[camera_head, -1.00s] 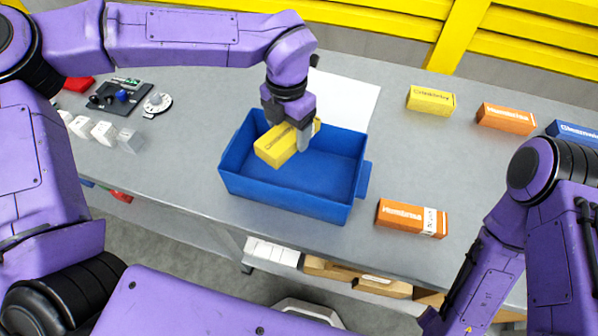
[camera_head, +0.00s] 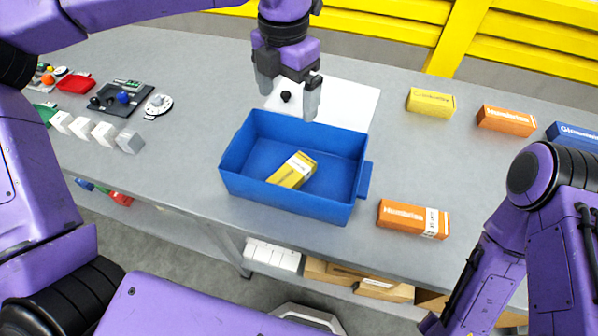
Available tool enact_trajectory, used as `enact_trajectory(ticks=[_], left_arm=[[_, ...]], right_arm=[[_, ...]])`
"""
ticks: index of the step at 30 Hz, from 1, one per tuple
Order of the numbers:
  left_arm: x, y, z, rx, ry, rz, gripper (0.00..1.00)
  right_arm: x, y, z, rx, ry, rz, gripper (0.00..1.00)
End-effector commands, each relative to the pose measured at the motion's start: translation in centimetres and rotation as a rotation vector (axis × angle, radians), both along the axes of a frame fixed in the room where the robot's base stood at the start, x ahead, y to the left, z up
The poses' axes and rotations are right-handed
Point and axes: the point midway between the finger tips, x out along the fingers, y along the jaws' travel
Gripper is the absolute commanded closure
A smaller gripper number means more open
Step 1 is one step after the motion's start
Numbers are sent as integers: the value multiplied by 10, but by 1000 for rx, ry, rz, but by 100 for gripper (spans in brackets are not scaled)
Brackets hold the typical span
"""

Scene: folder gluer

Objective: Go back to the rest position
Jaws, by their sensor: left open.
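My left gripper (camera_head: 288,100) hangs above the table just behind the blue bin, with its two fingers apart and nothing between them. A yellow box (camera_head: 293,171) with a white label lies in the blue bin (camera_head: 289,196), resting on its floor near the middle. The gripper is clear of the box and the bin. My right arm shows at the right edge, but its gripper is out of the picture.
An orange box (camera_head: 405,217) lies right of the bin. Yellow (camera_head: 431,102), orange (camera_head: 506,120) and blue (camera_head: 573,134) boxes stand along the back right. A white sheet (camera_head: 350,104) lies behind the bin. White blocks (camera_head: 103,132) and small parts are at left.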

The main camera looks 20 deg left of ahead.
Motion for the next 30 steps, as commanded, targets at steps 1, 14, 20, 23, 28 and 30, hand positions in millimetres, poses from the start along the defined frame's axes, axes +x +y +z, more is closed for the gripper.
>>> enact_trajectory(ticks=[1,14,20,23,28,30], left_arm=[[0,0,5,-1,-2,0,2],[0,0,11,0,0,-1,2],[0,0,18,0,0,-1,2],[0,0,41,0,0,-1,2],[0,0,74,0,0,-1,2],[0,0,82,0,0,-1,2]], right_arm=[[0,0,-1,0,0,0,57],[0,0,-1,0,0,0,57],[0,0,6,0,0,0,57],[0,0,29,0,0,0,57],[0,0,62,0,0,0,57],[0,0,71,0,0,0,57]])
